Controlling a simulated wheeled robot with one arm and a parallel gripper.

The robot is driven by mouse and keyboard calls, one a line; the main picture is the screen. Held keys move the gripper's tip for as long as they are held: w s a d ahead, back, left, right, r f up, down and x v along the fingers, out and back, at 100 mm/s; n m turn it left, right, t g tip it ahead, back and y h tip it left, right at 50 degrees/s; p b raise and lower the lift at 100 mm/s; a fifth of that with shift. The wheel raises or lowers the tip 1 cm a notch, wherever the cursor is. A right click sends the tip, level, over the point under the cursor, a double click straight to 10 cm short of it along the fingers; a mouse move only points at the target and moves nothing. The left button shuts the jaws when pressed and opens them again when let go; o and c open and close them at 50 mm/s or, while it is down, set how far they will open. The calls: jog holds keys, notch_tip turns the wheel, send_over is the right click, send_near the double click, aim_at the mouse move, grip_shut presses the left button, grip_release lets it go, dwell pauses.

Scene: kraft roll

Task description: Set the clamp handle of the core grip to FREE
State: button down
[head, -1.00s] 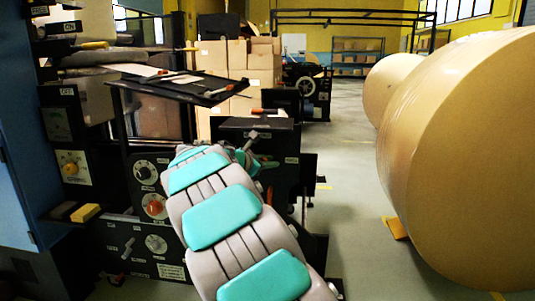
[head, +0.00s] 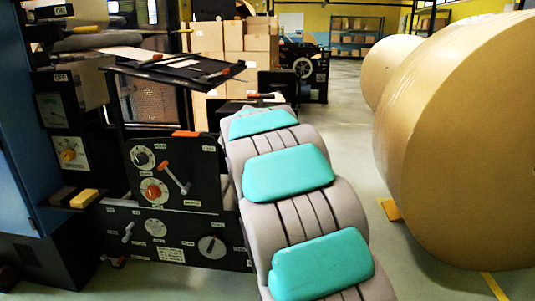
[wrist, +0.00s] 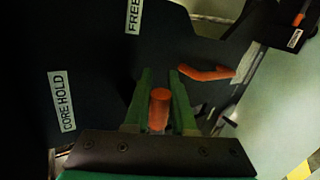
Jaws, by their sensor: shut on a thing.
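The orange grip of the clamp handle (wrist: 159,112) stands between the green fingers of my gripper (wrist: 162,98) in the wrist view. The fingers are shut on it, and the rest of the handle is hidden. It is on a dark panel with a "CORE HOLD" label (wrist: 62,101) at left and a "FREE" label (wrist: 133,16) at top. The grip is to the right of the CORE HOLD label and below the FREE label in the picture. I cannot tell which setting the handle is at. In the head view my arm hides the gripper and the handle.
A second orange piece (wrist: 205,73) lies just right of the fingers. In the head view, a dark panel (head: 185,225) with dials and a lever (head: 176,177) stands left of my arm.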

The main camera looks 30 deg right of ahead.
jog(key=shift+a+f+m+y, duration=0.1)
jog(key=shift+f+m+y, duration=0.2)
jog(key=shift+m+y, duration=0.15)
jog(key=shift+w+t, duration=0.1)
jog(key=shift+t, duration=0.2)
jog(key=c, duration=0.8)
grip_release()
jog(key=shift+o, duration=0.2)
jog(key=shift+r, duration=0.1)
jog(key=v, duration=0.7)
jog(key=shift+s+a+r, duration=0.15)
jog(key=shift+s, duration=0.1)
